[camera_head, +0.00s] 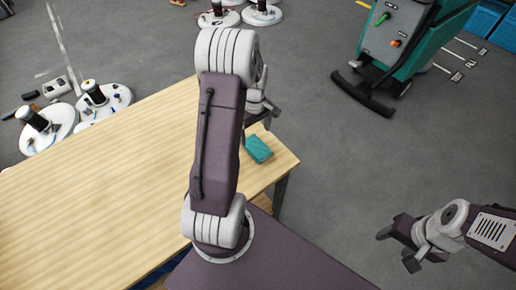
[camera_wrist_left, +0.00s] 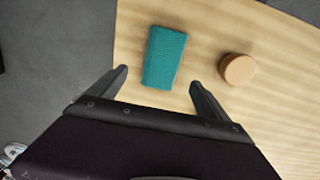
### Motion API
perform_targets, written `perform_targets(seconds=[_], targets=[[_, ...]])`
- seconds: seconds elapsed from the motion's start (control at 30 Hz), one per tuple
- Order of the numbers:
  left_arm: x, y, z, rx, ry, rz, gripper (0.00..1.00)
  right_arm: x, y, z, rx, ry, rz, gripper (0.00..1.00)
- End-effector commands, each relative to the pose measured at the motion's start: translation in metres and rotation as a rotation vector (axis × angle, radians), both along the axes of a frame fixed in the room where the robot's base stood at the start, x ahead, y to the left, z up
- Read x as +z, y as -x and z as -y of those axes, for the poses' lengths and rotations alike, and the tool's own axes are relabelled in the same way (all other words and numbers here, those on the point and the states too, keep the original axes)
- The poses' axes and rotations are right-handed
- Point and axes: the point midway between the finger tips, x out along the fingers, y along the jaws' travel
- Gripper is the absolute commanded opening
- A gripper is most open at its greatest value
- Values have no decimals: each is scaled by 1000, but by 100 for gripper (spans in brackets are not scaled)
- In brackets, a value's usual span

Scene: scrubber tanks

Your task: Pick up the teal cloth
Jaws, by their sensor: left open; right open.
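The teal cloth (camera_head: 258,149) is a small folded block lying on the wooden table near its right corner. It also shows in the left wrist view (camera_wrist_left: 165,55), flat on the table, ahead of and between my fingertips. My left gripper (camera_head: 262,117) is partly hidden behind my own arm and is beside the cloth in the head view. In the left wrist view its two fingers (camera_wrist_left: 158,80) are spread apart with nothing held between them. My right gripper (camera_head: 397,247) is open and empty at the lower right, off the table and far from the cloth.
A round tan object (camera_wrist_left: 237,69) stands on the table (camera_head: 90,190) right of the cloth in the left wrist view. A teal scrubber machine (camera_head: 405,40) stands on the grey floor at upper right. Several white round parts (camera_head: 105,100) lie beyond the table. Blue crates (camera_head: 485,18) stand at far right.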

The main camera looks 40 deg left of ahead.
Motion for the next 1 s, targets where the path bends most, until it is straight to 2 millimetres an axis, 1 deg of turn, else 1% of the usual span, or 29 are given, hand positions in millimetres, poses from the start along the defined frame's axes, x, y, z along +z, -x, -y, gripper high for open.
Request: perform_targets(seconds=[0.03,0.17,0.2,0.43,0.53,0.7,0.73,0.93,0.97,1.0], targets=[[-5,0,0,0,1,-1,89,-1,0,0,0,0,0,56],[-8,0,0,0,0,0,89,-1,0,0,0,0,0,56],[-12,1,1,0,1,-1,89,-1,0,0,0,0,0,56],[-52,4,3,0,1,-1,89,-5,0,0,0,0,0,56],[-58,3,3,0,0,0,89,-5,0,0,0,0,0,56],[-58,3,3,0,-1,1,89,-5,0,0,0,0,0,56],[-58,3,3,0,-1,1,86,-5,0,0,0,0,0,56],[-58,3,3,0,-1,1,31,-5,0,0,0,0,0,56],[-58,3,3,0,-1,1,24,-5,0,0,0,0,0,56],[-58,3,3,0,-1,1,24,-5,0,0,0,0,0,56]])
